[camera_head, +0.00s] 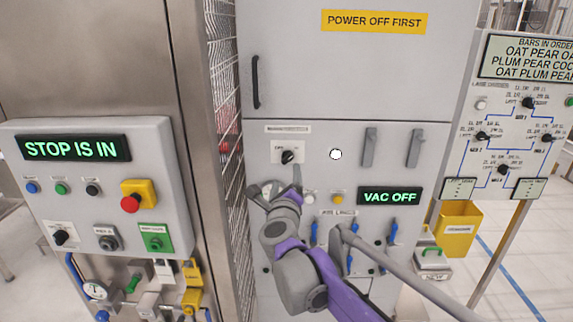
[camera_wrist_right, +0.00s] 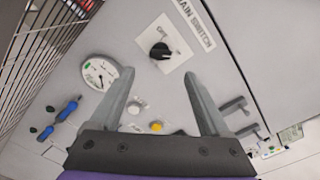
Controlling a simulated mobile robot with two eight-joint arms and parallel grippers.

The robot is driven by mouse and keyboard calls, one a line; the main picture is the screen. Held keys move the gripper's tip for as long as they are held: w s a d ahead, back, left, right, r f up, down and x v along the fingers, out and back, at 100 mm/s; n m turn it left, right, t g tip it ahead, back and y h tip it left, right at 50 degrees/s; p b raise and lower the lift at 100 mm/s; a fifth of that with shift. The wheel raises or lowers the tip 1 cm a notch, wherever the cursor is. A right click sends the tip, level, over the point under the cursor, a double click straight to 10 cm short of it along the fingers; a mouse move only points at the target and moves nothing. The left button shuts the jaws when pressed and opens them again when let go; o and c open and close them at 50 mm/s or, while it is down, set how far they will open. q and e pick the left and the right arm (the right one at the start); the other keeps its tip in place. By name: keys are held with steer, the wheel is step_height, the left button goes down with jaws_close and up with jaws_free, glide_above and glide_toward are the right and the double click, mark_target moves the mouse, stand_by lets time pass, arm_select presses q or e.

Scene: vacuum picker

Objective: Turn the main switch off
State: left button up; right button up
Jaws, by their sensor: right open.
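The main switch is a black rotary knob (camera_head: 288,157) on a pale plate on the grey cabinet. My right gripper (camera_head: 277,181) is just below the knob in the head view. In the wrist view its two fingers (camera_wrist_right: 156,76) are spread wide and empty, with the knob beyond the tips and between their lines. They appear apart from it. My left gripper is not in view.
The cabinet shows a "VAC OFF" display (camera_head: 390,196), grey handles (camera_head: 369,148) and blue levers (camera_head: 392,232). A wire mesh guard (camera_head: 222,80) stands left of it. A panel reading "STOP IS IN" (camera_head: 75,148) has a red button (camera_head: 131,203). A gauge (camera_wrist_right: 100,74) is near the fingers.

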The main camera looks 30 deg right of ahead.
mark_target(287, 161)
steer(key=p+x, duration=0.1)
steer(key=x, duration=0.8)
jaws_close()
